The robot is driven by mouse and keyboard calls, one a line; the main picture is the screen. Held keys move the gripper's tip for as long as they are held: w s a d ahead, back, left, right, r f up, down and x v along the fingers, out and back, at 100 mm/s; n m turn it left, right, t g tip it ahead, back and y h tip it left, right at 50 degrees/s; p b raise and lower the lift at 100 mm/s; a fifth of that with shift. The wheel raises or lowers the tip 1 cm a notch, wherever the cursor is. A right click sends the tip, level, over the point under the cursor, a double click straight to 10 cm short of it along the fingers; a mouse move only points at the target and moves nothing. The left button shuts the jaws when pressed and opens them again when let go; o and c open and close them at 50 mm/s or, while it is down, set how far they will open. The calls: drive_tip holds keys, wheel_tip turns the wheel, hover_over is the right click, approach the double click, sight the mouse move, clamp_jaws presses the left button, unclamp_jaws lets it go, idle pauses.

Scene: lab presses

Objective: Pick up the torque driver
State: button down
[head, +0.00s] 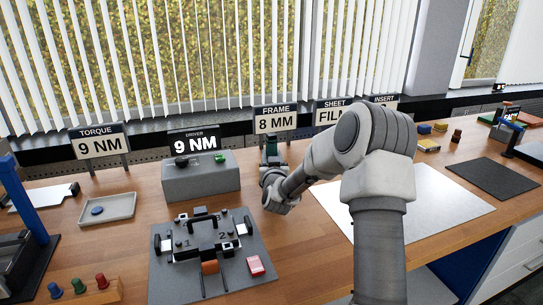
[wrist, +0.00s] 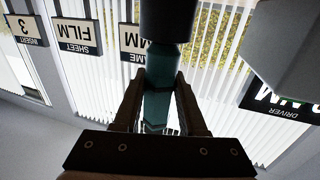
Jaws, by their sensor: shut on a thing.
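The torque driver (wrist: 160,64) has a teal body and a thick black section, and fills the middle of the wrist view. My gripper (wrist: 158,100) is shut on its teal part, with one finger on each side. In the head view a small part of the driver (head: 271,149) shows above my gripper (head: 270,172), just right of the grey driver box. My wrist hides most of the driver there. I cannot tell whether its lower end touches anything.
The grey driver box (head: 201,179), reading 9 NM, stands close on the left. A clamp fixture (head: 208,242) on a grey mat lies in front. The FRAME 8 MM sign (head: 276,119) stands behind. A white sheet (head: 455,214) lies clear on the right.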

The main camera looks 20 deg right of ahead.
sight(271, 134)
drive_tip(key=shift+r, duration=0.1)
wheel_tip(271, 134, up, 10)
drive_tip(key=shift+p, duration=0.9)
